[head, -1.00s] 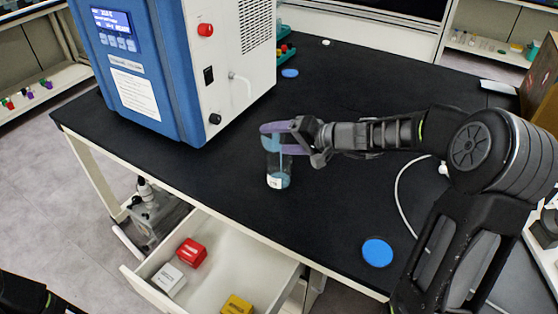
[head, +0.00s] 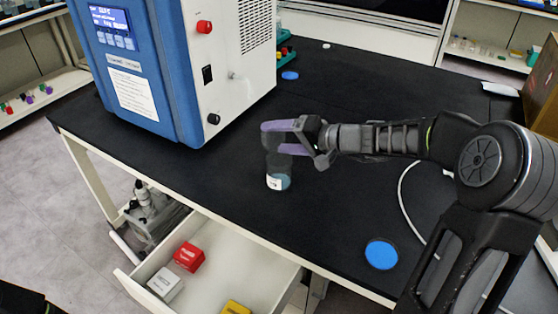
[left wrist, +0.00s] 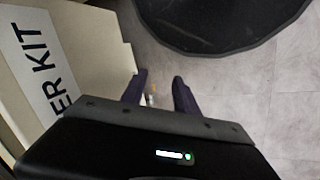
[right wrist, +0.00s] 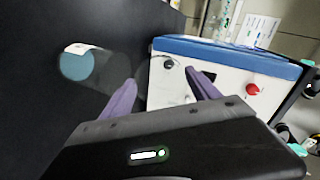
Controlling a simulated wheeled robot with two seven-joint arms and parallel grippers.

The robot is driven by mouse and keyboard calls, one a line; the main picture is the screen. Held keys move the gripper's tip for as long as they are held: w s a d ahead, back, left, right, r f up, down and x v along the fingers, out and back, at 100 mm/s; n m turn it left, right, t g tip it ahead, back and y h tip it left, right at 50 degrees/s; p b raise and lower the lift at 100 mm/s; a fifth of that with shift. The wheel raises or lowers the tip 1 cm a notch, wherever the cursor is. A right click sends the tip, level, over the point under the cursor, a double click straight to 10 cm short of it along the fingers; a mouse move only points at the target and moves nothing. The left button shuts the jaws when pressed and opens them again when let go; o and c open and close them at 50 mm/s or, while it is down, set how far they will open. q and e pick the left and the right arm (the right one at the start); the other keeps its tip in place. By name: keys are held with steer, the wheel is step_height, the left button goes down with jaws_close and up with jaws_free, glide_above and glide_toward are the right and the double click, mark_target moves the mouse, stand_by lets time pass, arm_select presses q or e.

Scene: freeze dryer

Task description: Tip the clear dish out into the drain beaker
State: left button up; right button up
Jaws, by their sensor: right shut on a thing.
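A blue and white freeze dryer (head: 160,70) stands at the back left, close to the beaker. Blue discs lie at the front right (head: 381,254) and at the back (head: 290,75). An open drawer (head: 215,262) holds red, white and yellow boxes. A white cable (head: 403,200) runs across the right side.

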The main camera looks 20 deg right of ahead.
steer(key=shift+s+d+f+t+y+b, duration=0.15)
steer(key=shift+t+y+b, duration=0.45)
steer(key=shift+b, duration=3.3)
steer(key=shift+s+d+f+t+y+b, duration=0.2)
steer(key=shift+t+b, duration=0.6)
steer(key=shift+b, duration=3.05)
steer(key=shift+a+r, duration=0.1)
steer(key=shift+r, duration=0.2)
steer(key=r+p, duration=0.1)
steer(key=p, duration=0.3)
steer(key=g+p, duration=0.1)
steer(key=p, duration=0.3)
steer(key=shift+w+a+r+h, duration=0.15)
steer(key=shift+r+h, duration=0.15)
steer(key=shift+r, duration=0.1)
steer(key=g+p, duration=0.1)
steer(key=p, duration=0.4)
steer(key=f+g+h+p, duration=0.1)
steer(key=p, duration=0.4)
steer(key=shift+w+a+f, duration=0.15)
steer(key=shift+w, duration=0.05)
steer(key=shift+f+b, duration=0.3)
steer(key=shift+b, duration=0.1)
steer(key=shift+r, duration=0.1)
